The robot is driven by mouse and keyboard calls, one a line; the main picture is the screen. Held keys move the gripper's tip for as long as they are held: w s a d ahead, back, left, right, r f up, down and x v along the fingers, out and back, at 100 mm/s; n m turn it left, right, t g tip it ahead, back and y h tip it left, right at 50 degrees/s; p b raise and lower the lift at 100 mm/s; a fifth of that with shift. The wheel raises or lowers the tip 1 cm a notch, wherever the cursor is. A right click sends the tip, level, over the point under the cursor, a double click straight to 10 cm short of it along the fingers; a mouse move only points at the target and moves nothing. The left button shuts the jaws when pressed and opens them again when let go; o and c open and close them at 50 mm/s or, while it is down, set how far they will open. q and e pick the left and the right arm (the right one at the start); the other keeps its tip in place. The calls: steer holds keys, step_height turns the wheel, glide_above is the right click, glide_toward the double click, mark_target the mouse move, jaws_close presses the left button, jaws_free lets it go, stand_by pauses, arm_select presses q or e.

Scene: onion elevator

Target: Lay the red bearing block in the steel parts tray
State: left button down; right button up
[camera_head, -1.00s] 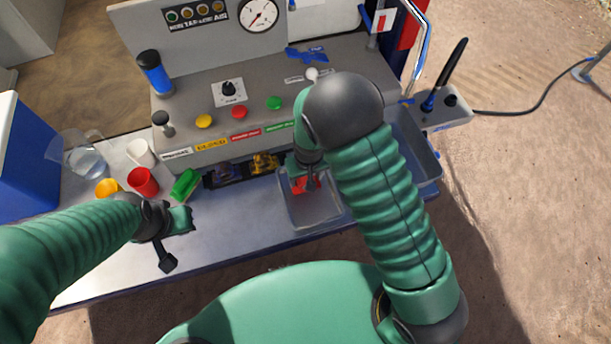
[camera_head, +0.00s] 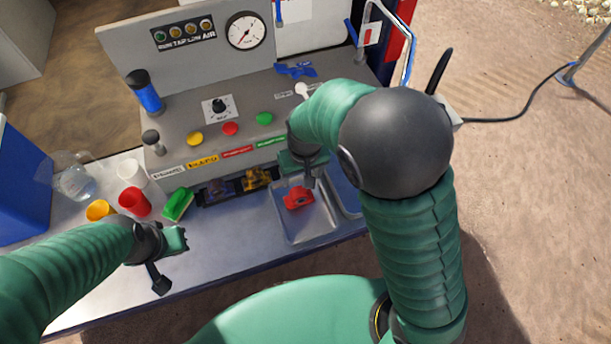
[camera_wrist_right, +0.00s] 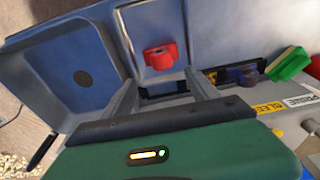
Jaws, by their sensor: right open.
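The red bearing block (camera_head: 298,198) lies in the steel parts tray (camera_head: 306,235), towards its back part. In the right wrist view the block (camera_wrist_right: 161,56) sits on the tray floor, apart from the jaws. My right gripper (camera_head: 307,180) is open and empty, just above and behind the block at the tray's back edge. Its spread fingers also show in the right wrist view (camera_wrist_right: 163,88). My left gripper (camera_head: 172,262) is spread open and empty over the front left of the bench.
A basin with a round drain (camera_wrist_right: 82,78) adjoins the tray. A green brush-like block (camera_head: 177,204), a red cup (camera_head: 134,201), a yellow cup (camera_head: 99,210) and a white cup (camera_head: 131,172) stand left. The control panel (camera_head: 225,105) rises behind. The bench front is clear.

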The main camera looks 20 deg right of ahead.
steer(key=s+d+r+t+b, duration=0.1)
steer(key=s+d+b, duration=0.1)
steer(key=s+d, duration=0.4)
steer(key=s, duration=0.4)
steer(key=shift+s+d+r, duration=0.2)
steer(key=shift+s+d, duration=0.15)
steer(key=shift+w, duration=0.1)
